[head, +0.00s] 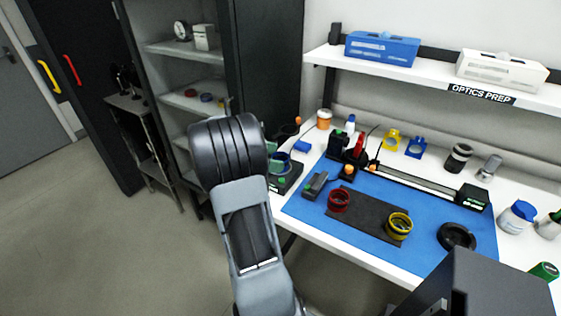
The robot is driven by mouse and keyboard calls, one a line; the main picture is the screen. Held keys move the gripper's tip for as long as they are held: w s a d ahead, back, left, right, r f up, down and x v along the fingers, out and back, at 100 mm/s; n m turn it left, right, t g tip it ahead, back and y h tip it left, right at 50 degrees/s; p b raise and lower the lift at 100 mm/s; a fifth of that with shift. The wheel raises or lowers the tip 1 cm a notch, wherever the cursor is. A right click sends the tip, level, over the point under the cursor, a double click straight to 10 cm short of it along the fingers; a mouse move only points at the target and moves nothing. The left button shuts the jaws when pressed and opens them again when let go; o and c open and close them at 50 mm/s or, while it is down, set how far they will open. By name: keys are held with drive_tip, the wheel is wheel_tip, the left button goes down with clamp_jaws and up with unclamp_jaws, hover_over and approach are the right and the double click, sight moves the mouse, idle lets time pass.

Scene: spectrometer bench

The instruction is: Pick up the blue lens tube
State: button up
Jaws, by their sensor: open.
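A blue ring-shaped tube (282,161), which looks like the blue lens tube, is at the left end of the bench, by a dark block with a green spot. My arm's black joint hides part of its left side. A red lens tube (338,201) and a yellow lens tube (399,226) stand on a dark pad on the blue mat. My arm reaches up from the bottom of the head view, left of the bench. I cannot make out my gripper's fingers; they seem hidden behind the arm.
The blue mat (303,209) carries a black rail (425,181), the dark pad (365,215) and a black ring (456,236). Jars and small mounts line the back and right. A shelf (420,77) hangs above with two boxes. Open floor lies left of the bench.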

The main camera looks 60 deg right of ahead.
drive_tip(key=shift+x, duration=1.2)
drive_tip(key=c, duration=1.1)
drive_tip(key=shift+c, duration=0.2)
